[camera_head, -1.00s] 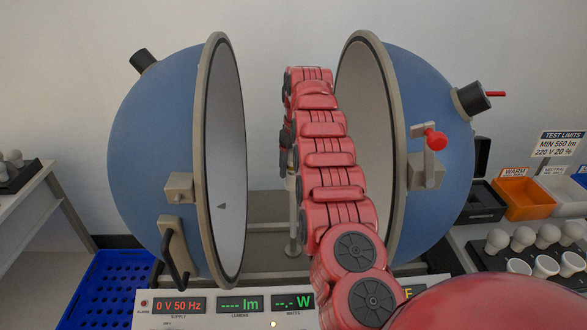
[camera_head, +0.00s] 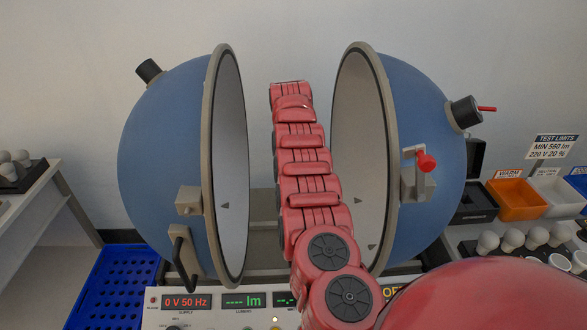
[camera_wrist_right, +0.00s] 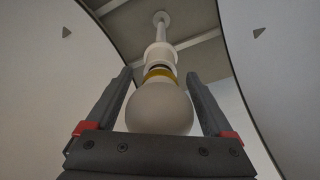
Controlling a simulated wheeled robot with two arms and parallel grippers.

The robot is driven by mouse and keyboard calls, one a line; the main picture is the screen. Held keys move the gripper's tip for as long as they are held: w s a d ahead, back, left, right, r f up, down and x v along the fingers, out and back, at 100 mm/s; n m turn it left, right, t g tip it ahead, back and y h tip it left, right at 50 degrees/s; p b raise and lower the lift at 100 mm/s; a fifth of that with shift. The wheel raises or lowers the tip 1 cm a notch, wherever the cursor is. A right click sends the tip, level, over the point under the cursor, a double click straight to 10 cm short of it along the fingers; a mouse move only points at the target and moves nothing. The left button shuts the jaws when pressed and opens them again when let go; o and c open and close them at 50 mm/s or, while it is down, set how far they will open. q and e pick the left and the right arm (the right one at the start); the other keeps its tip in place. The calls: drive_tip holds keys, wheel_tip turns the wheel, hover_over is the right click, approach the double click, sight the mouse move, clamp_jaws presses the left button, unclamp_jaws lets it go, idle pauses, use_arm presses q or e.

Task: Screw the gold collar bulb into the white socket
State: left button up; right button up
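The gold collar bulb (camera_wrist_right: 160,108) shows in the right wrist view, its frosted globe between the two dark fingers of my right gripper (camera_wrist_right: 160,78). A dark band shows between collar and socket; I cannot tell how far the base is in. In the head view my red right arm hides gripper, bulb and socket. My left gripper is not in view.
The blue sphere stands open, with a left half (camera_head: 165,150) and a right half (camera_head: 425,140) on either side of my arm. A control panel (camera_head: 225,305) is in front. Orange bin (camera_head: 515,199) and spare bulbs (camera_head: 512,239) are right; a blue crate (camera_head: 115,285) is left.

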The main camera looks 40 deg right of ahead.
drive_tip(key=shift+o, duration=0.2)
drive_tip(key=shift+f+b, duration=0.1)
drive_tip(key=shift+b, duration=0.2)
drive_tip(key=n+b, duration=0.5)
drive_tip(key=n, duration=0.1)
drive_tip(key=shift+d+f+t+y+b, duration=0.2)
drive_tip(key=shift+t+y+b, duration=0.1)
drive_tip(key=shift+b, duration=0.1)
drive_tip(key=shift+r+n, duration=0.15)
drive_tip(key=shift+n, duration=1.05)
drive_tip(key=shift+r+n, duration=0.2)
drive_tip(key=shift+n, duration=0.7)
drive_tip(key=n, duration=0.2)
drive_tip(key=n+p, duration=0.1)
drive_tip(key=shift+r+y, duration=0.25)
drive_tip(key=shift+y, duration=0.15)
drive_tip(key=shift+n+p, duration=0.35)
drive_tip(key=shift+n, duration=0.35)
drive_tip(key=shift+a+f, duration=0.1)
drive_tip(key=shift+f, duration=0.1)
